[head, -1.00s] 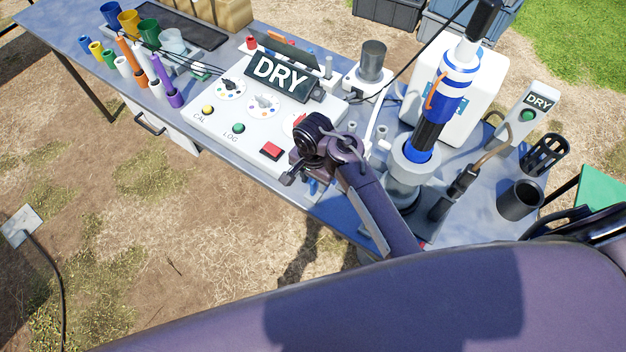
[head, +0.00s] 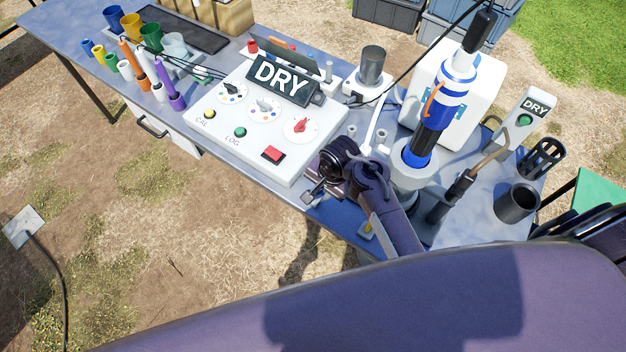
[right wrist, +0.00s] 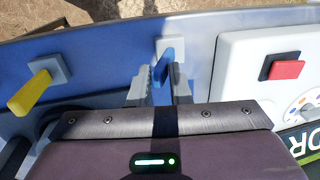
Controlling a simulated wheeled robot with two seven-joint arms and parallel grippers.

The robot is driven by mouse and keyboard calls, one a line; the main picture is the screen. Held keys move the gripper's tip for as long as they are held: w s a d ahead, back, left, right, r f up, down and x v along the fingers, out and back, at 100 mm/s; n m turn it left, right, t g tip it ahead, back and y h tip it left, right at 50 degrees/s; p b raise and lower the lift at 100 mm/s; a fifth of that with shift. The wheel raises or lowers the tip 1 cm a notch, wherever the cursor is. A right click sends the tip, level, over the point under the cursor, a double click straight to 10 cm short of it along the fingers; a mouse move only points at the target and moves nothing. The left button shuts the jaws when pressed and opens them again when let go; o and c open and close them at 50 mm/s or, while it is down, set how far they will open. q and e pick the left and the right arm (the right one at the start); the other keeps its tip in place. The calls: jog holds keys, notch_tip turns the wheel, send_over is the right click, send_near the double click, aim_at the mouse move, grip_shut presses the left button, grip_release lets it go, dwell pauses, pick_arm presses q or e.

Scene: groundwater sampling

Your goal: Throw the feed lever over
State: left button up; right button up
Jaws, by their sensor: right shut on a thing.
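Two small levers stand on square plates along the table's near edge. In the right wrist view, a blue lever (right wrist: 163,70) rises from a pale plate between my fingers, and a yellow lever (right wrist: 30,92) stands apart to the left. The yellow lever also shows in the head view (head: 367,228). No label tells which one is the feed lever. My right gripper (head: 312,194) is at the near edge, beside the control box's lower right corner. In the right wrist view, this gripper (right wrist: 160,85) is shut on the blue lever, whose lower part is partly hidden. My left gripper is not in view.
The white control box (head: 222,142) has dials, a red button (head: 273,154) and a DRY display (head: 283,80). A dark cup (head: 517,203) and pale box (head: 525,118) are farther right.

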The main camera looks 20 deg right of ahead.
jog(key=shift+s+d+f, duration=0.25)
jog(key=shift+s+f, duration=0.05)
jog(key=shift+s, duration=0.15)
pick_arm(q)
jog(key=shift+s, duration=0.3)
pick_arm(e)
jog(key=shift+o, duration=0.8)
jog(key=shift+s+d+f+t+y, duration=0.35)
jog(key=shift+s+d+f+t, duration=0.05)
jog(key=shift+s+f, duration=0.2)
jog(key=shift+s+d+f+t+y, duration=0.35)
jog(key=shift+s+f+t, duration=0.05)
jog(key=shift+s+f, duration=0.2)
jog(key=o, duration=0.6)
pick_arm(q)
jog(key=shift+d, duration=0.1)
pick_arm(e)
jog(key=shift+d, duration=0.1)
